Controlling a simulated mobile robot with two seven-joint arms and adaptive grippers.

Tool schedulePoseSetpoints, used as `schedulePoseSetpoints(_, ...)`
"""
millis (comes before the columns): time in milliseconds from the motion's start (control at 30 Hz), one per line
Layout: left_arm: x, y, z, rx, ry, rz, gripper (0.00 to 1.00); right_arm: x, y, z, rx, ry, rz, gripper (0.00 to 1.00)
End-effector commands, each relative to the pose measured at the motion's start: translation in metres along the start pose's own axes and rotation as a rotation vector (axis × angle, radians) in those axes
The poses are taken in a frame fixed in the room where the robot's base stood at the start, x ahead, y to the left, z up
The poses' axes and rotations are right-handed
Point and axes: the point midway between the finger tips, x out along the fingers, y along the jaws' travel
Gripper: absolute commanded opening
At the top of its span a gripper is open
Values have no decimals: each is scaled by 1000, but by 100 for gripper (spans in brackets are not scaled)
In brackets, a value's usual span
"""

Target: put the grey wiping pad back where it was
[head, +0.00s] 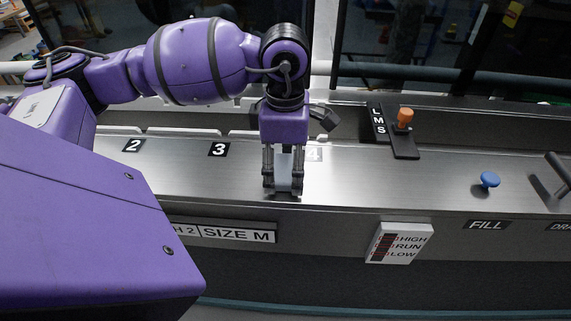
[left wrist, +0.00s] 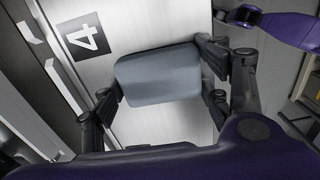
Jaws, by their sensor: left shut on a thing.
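The grey wiping pad (left wrist: 158,74) is a rounded block between the fingers of my left gripper (head: 283,187). My left gripper points down and is shut on the pad. In the head view the pad (head: 284,170) shows as a pale strip between the fingers, partly hidden by them. It is low over the front part of the metal counter (head: 345,180), left of and in front of the "4" label (left wrist: 83,37). I cannot tell if the pad touches the counter. A purple arm part with a dark end, apparently my right gripper (left wrist: 240,16), shows at the left wrist view's top right; its fingers are unclear.
Labels "2" (head: 133,145) and "3" (head: 219,149) run along the counter to the left. An orange-knobbed selector (head: 404,130), a blue knob (head: 489,180) and a dark lever (head: 560,172) stand to the right. The counter between gripper and blue knob is clear.

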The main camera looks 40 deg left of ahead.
Motion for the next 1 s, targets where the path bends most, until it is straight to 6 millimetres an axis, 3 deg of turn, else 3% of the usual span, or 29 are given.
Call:
schedulePoseSetpoints(33,4,0,0,0,2,-2,41,1,0,3,0,-5,0,0)
schedulePoseSetpoints(67,3,0,0,0,1,-2,74,0,0,2,0,-2,0,0)
schedulePoseSetpoints(200,2,0,0,0,1,-1,88,0,0,1,0,0,1,0)
schedulePoseSetpoints(500,1,0,0,0,0,-1,88,0,0,-1,5,4,2,0)
schedulePoseSetpoints(667,-11,1,1,0,-2,2,88,-1,0,-4,6,8,2,0)
schedulePoseSetpoints(1000,-80,1,1,0,-3,2,88,0,0,0,5,1,2,0)
